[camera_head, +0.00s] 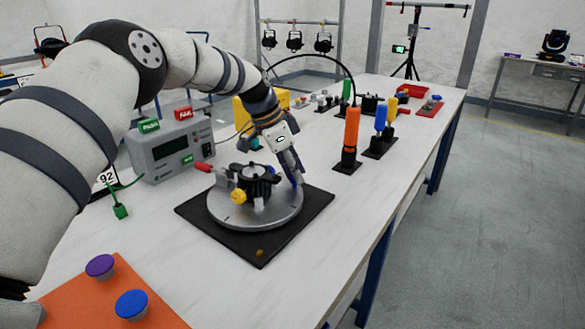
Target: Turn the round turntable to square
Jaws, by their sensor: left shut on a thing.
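The round grey turntable (225,212) sits on a black square base plate (312,212) in the middle of the table. A black device (257,183) with a yellow knob (238,196) stands on the disc, with a grey clamp and a red handle (204,167) at its left. A small brass-coloured dot (260,253) is on the plate's near corner. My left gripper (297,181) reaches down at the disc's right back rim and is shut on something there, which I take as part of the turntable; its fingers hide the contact. My right gripper is not in view.
A grey tester (172,147) with green and red labels stands behind left. An orange panel (112,300) with purple and blue buttons is at the near left. Orange, blue and yellow tools (351,138) stand upright at the right back. The table's right front is clear.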

